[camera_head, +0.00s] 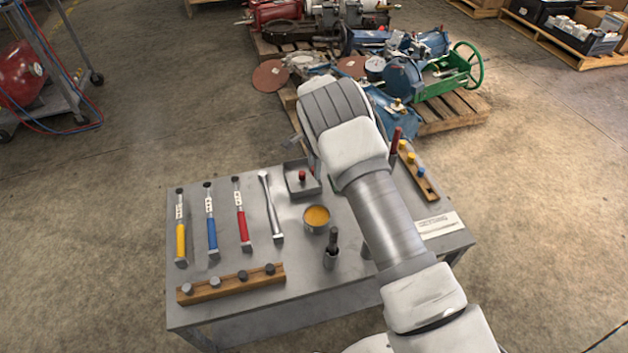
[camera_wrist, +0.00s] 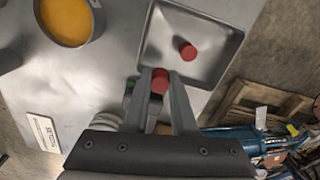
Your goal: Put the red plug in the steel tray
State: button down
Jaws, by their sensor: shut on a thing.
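The steel tray (camera_head: 290,190) is on the grey table, left of my arm's end; it also shows in the wrist view (camera_wrist: 226,72). One red plug (camera_wrist: 187,50) is inside the tray, and it shows in the head view too (camera_head: 302,176). My gripper (camera_wrist: 161,84) is shut on another red plug (camera_wrist: 160,76) at its fingertips. In the wrist view this held plug overlaps the tray's near rim; its height above the rim is hard to tell. In the head view my arm hides the held plug and most of the gripper.
A tin of orange stuff (camera_head: 316,219) and a dark tool in a steel holder (camera_head: 331,256) stand nearby. Several long tools (camera_head: 212,225) lie left. A wooden rack (camera_head: 234,285) is in front; another with yellow and blue plugs (camera_head: 419,177) is right. A white label (camera_head: 438,225) lies right.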

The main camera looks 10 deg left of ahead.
aim_at(314, 185)
jog(key=shift+a+f+b, duration=0.1)
jog(key=shift+f+b, duration=0.65)
jog(key=shift+f, duration=1.3)
jog(key=shift+f, duration=0.1)
jog(key=shift+f, duration=0.15)
jog(key=c, duration=1)
grip_release()
jog(key=shift+r, duration=0.2)
notch_tip(314, 185, up, 12)
jog(key=p, duration=0.4)
jog(key=shift+r, duration=0.15)
